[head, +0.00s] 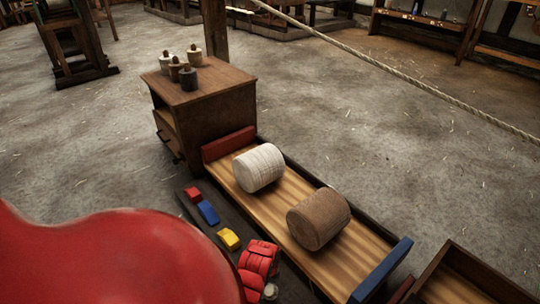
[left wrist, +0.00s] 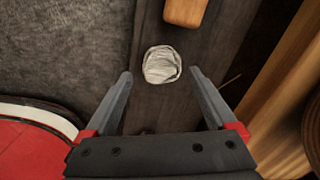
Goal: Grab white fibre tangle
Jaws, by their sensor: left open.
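The white fibre tangle (left wrist: 161,64) is a small, pale, crumpled lump on a dark wooden strip in the left wrist view. My left gripper (left wrist: 161,77) is open and empty. Its two dark fingertips stand apart on either side of the tangle's near edge, with the tangle roughly centred between them. I cannot tell the height gap. My right gripper is not in view.
On the strip (head: 186,202) lie a red block (head: 192,195), a blue block (head: 208,212) and a yellow block (head: 229,239). Beside it, a long wooden tray (head: 222,180) holds a white roll (head: 259,168) and a brown roll (head: 318,218). A cabinet (head: 212,108) stands behind.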

